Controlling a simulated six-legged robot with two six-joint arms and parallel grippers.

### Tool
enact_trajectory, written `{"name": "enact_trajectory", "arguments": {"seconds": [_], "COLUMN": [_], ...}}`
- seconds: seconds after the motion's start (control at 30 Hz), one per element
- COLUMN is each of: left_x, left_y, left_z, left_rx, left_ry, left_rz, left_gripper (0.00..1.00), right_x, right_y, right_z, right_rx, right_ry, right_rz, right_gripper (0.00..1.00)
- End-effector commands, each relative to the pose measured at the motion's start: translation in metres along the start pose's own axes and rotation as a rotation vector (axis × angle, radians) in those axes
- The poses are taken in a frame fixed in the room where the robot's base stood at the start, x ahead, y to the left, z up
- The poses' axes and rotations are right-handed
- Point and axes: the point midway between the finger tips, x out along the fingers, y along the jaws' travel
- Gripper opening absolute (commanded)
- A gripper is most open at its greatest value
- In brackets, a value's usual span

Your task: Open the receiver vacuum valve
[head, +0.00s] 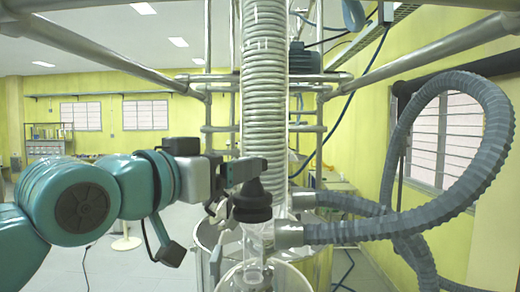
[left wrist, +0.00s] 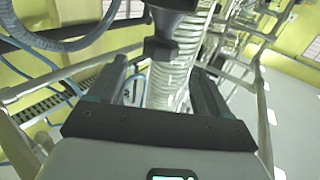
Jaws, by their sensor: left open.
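The receiver vacuum valve appears to be the black knob (head: 250,207) on top of a clear glass neck, low in the middle of the head view. My left gripper (head: 246,173) comes in from the left, and its dark fingers are at the knob's upper part, overlapping it in the picture. In the left wrist view a black flared part (left wrist: 160,50), seemingly the same knob, shows at the top, just beyond my open fingers (left wrist: 161,72). My right gripper is in neither view.
A thick ribbed hose (head: 410,222) joins the glass at the right and loops upward. A coiled glass column (head: 264,90) rises behind the knob. Metal frame bars (head: 110,68) cross the upper area. A round glass vessel (head: 285,278) lies below the knob. Open floor shows at the left.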

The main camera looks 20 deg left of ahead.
Motion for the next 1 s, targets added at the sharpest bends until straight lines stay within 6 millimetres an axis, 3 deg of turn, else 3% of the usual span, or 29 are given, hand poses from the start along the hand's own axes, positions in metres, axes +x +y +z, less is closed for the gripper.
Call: {"name": "enact_trajectory", "arguments": {"seconds": [0.2, 0.4, 0.8, 0.87, 0.97, 1.0], "left_x": [0.052, 0.082, 0.092, 0.092, 0.091, 0.091], "left_y": [0.001, 0.002, 0.002, 0.002, 0.002, 0.002], "left_z": [-0.004, -0.003, 0.0, 0.0, 0.0, 0.0], "left_rx": [0.0, 0.002, 0.001, 0.001, 0.001, 0.001], "left_ry": [-0.004, -0.001, 0.001, 0.001, 0.001, 0.001], "left_rz": [0.0, 0.0, -0.001, 0.0, -0.001, -0.001], "left_gripper": [0.78, 0.78, 0.78, 0.62, 0.29, 0.27], "right_x": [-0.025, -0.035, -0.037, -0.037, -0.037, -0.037], "right_y": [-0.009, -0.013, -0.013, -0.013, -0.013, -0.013], "right_z": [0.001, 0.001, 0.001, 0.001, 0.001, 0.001], "right_rx": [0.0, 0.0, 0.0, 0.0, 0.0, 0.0], "right_ry": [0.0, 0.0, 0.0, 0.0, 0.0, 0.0], "right_rz": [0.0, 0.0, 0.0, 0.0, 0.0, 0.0], "right_gripper": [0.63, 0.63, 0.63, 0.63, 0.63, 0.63]}}
